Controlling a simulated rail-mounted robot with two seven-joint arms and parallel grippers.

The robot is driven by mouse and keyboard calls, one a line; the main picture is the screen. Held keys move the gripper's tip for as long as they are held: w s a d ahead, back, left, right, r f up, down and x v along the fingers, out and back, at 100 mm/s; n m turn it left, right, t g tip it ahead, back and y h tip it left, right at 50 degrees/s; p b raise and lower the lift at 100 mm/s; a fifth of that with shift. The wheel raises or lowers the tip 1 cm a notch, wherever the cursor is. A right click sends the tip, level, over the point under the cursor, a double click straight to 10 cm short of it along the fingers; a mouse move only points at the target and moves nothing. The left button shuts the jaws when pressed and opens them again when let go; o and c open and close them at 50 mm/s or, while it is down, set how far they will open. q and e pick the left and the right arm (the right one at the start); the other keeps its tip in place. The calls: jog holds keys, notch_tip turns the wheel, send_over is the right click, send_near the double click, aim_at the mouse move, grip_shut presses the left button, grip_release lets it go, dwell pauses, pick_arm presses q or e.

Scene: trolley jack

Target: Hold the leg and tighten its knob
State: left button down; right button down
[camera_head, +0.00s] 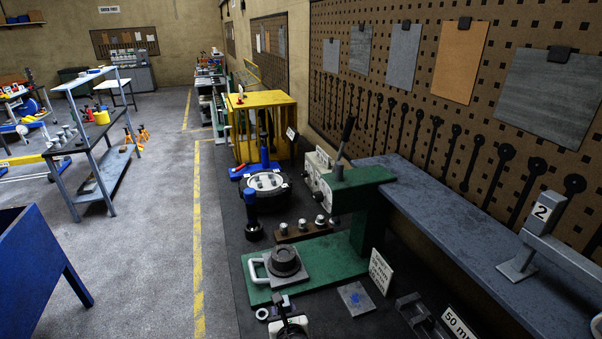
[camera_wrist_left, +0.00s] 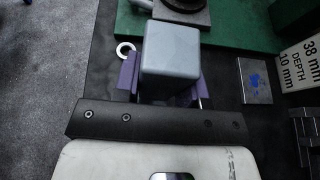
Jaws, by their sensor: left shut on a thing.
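In the left wrist view, a smooth grey block-shaped part (camera_wrist_left: 170,58), seen nearly end-on, stands between the purple fingers of my left gripper (camera_wrist_left: 160,88). It looks like the leg, but most of its length is hidden. The gripper is shut on it. In the head view my left gripper (camera_head: 282,310) is at the bottom edge, just in front of the green base plate, and the part in it is barely visible. I cannot make out a knob on the part. My right gripper is in neither view.
A green press (camera_head: 347,188) with a green base plate (camera_head: 335,262) stands ahead, with a dark round part on its front. A metal plate with a blue mark (camera_head: 356,298) lies to the right. A blue-grey shelf (camera_head: 470,232) carries a grey post marked 2 (camera_head: 545,207).

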pick_arm(q)
jog(key=shift+a, duration=0.1)
jog(key=c, duration=0.6)
grip_release()
jog(key=shift+r, duration=0.1)
